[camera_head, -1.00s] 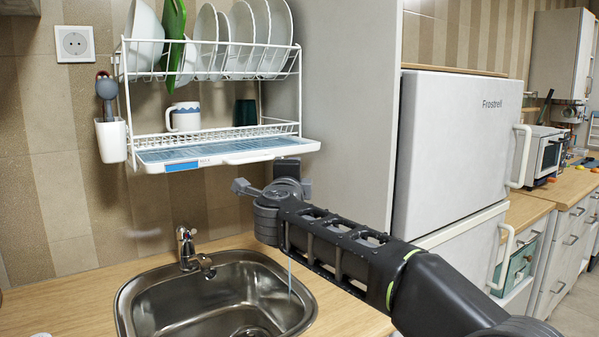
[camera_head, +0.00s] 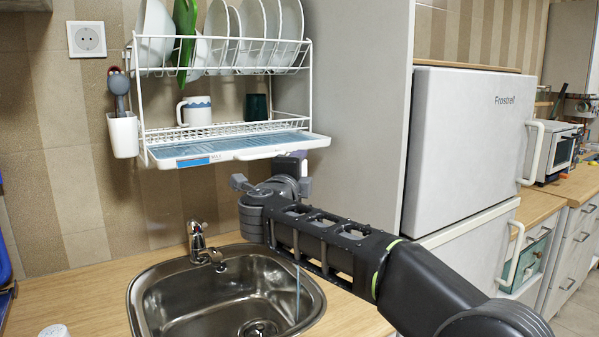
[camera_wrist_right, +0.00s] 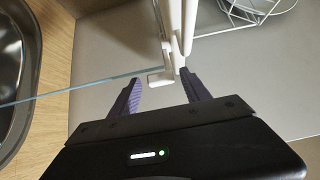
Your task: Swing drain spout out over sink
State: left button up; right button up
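The drain spout is a small white piece (camera_wrist_right: 160,78) under the drip tray, seen in the right wrist view. The head view does not show it clearly. My right gripper (camera_wrist_right: 160,76) is open, with one dark purple finger on each side of the spout. I cannot tell whether either finger touches it. In the head view my right gripper (camera_head: 298,160) is below the right end of the drip tray (camera_head: 290,145). A thin stream of water (camera_head: 297,295) falls over the right part of the steel sink (camera_head: 150,305). My left gripper is out of view.
The white dish rack (camera_head: 225,130) above holds plates, a mug and a dark cup. The tap (camera_head: 200,245) stands behind the sink. A tall grey panel (camera_head: 365,120) and the white fridge (camera_head: 460,150) stand at right. Blue and white items show at the lower left.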

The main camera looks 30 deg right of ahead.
jog(key=shift+s+a, duration=0.1)
jog(key=b+v, duration=0.1)
jog(key=v, duration=0.6)
jog(key=shift+s+a, duration=0.2)
jog(key=shift+a, duration=0.05)
dwell(0.5)
